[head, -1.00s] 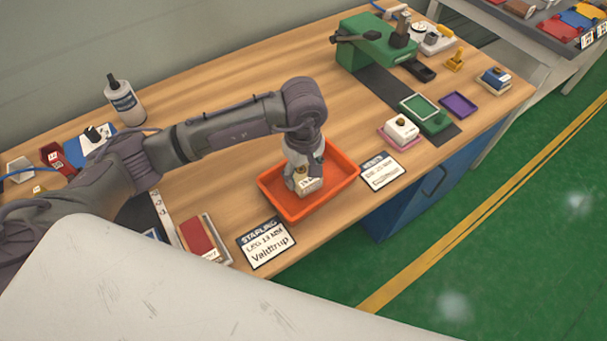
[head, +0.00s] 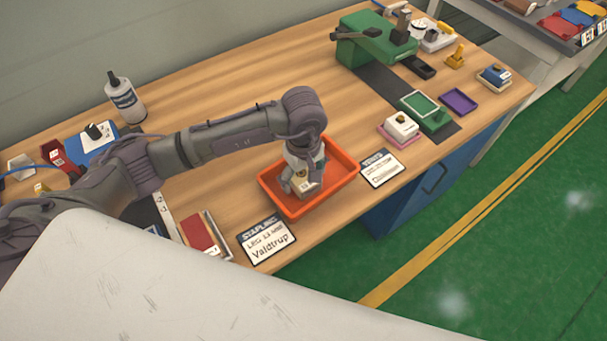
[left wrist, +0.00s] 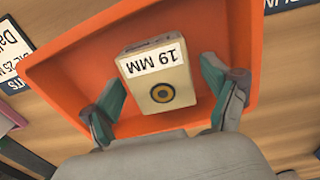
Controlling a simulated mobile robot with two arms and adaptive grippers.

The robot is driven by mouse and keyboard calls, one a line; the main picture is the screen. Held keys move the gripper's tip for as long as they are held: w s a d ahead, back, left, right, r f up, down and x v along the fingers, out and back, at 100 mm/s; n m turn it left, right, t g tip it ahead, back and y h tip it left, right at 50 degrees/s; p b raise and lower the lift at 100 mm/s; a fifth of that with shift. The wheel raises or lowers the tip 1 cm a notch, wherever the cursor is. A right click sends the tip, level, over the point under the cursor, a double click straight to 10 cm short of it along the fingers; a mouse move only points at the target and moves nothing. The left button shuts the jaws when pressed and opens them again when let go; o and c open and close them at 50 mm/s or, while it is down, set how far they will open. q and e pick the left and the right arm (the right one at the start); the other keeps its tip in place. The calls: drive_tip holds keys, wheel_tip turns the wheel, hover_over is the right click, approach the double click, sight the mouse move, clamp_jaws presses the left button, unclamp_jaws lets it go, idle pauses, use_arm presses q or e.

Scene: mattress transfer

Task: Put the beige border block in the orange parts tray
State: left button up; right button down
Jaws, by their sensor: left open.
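The orange parts tray (head: 338,190) stands on the wooden bench near its front edge. The beige border block (left wrist: 159,77) is inside the tray, with a white "19 MM" label and a dark ring mark on its face. In the head view the block (head: 304,188) is partly hidden by my left gripper. My left gripper (left wrist: 168,103) is open over the tray, its fingers apart on either side of the block's near end. In the head view the gripper (head: 300,180) points down into the tray. My right gripper is out of view.
A red block (head: 198,232) lies further left. A white block on a pink tray (head: 401,128) and a green machine (head: 368,40) stand beyond. A bottle (head: 125,98) stands at the back.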

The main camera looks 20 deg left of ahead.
sight(303, 177)
use_arm(q)
drive_tip(key=shift+r, duration=0.15)
wheel_tip(303, 177, up, 12)
drive_tip(key=b, duration=0.2)
idle(0.5)
